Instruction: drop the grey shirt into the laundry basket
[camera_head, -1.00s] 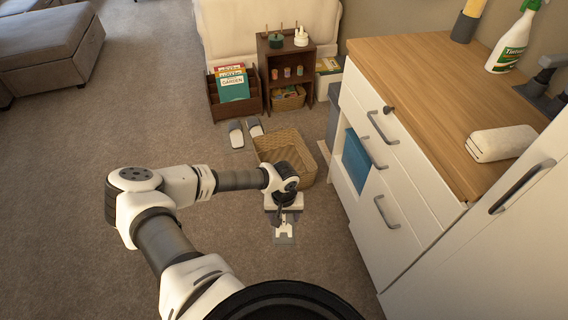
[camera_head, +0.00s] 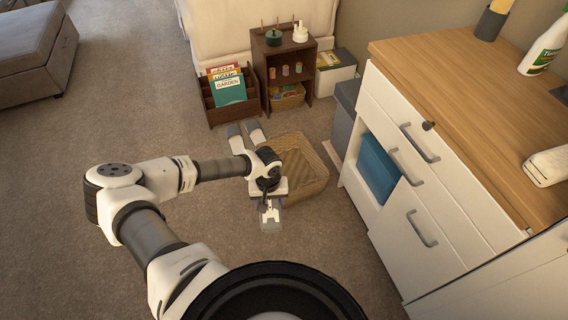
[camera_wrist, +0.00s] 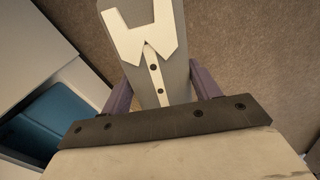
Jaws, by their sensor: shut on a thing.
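The grey shirt (camera_head: 271,223) hangs below my gripper (camera_head: 269,207) in the head view. In the wrist view the grey shirt (camera_wrist: 172,62) is a flat grey strip with a white collar shape and dark buttons. My gripper (camera_wrist: 163,92) is shut on it, one finger on each side. The woven laundry basket (camera_head: 318,187) stands on the carpet, just right of and behind my gripper, its opening facing up. My wrist hides part of its left side. The shirt is outside the basket's outline in the picture.
A white cabinet (camera_head: 425,190) with a wooden top stands close on the right. A grey bin (camera_head: 343,115) is beside it.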

